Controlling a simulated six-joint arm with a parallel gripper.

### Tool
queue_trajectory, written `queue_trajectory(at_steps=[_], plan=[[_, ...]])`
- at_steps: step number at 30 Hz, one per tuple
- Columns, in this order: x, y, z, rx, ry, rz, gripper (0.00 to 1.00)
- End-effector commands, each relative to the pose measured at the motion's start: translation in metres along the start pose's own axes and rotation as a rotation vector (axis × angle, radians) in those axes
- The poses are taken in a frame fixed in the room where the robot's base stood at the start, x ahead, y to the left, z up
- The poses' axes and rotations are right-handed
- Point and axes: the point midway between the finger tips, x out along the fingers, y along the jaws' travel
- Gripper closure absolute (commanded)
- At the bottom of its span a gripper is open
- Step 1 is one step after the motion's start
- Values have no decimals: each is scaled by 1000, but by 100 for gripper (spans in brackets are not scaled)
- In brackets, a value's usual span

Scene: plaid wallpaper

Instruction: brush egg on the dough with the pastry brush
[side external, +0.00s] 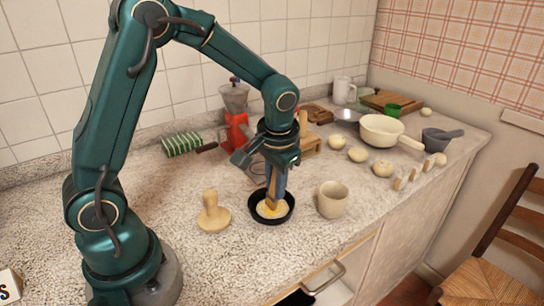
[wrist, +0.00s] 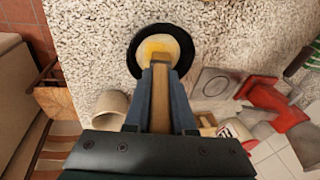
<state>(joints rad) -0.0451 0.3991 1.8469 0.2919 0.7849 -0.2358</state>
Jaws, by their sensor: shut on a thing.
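My gripper (side external: 277,186) points down over a small black bowl (side external: 254,213) near the counter's front edge. It is shut on the pastry brush (side external: 272,199), which has a flat wooden body. The brush (wrist: 160,85) also shows between my fingers in the wrist view, with its far end over the yellow egg (wrist: 160,48) in the black bowl (wrist: 133,62). The lower end of the brush is at the egg; I cannot tell how deep. Several pale round dough pieces (side external: 358,154) lie on the counter to the right of the bowl.
A beige cup (side external: 333,199) stands just right of the bowl and a wooden press (side external: 212,214) just left. Behind are a red grinder (side external: 236,130) and a green striped cloth (side external: 182,143). A cream pan (side external: 381,130) and grey mortar (side external: 437,141) stand behind and beside the dough.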

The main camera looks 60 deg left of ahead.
Motion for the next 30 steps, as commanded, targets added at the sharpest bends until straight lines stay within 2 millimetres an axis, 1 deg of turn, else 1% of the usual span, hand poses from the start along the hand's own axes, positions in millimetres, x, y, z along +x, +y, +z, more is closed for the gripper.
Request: queue_trajectory(at_steps=[9, 14, 30], plan=[[2, 0, -15, 0, 2, 1, 100], [2, 0, -16, 0, 1, 1, 100], [-2, 0, 7, 1, 2, 0, 100]])
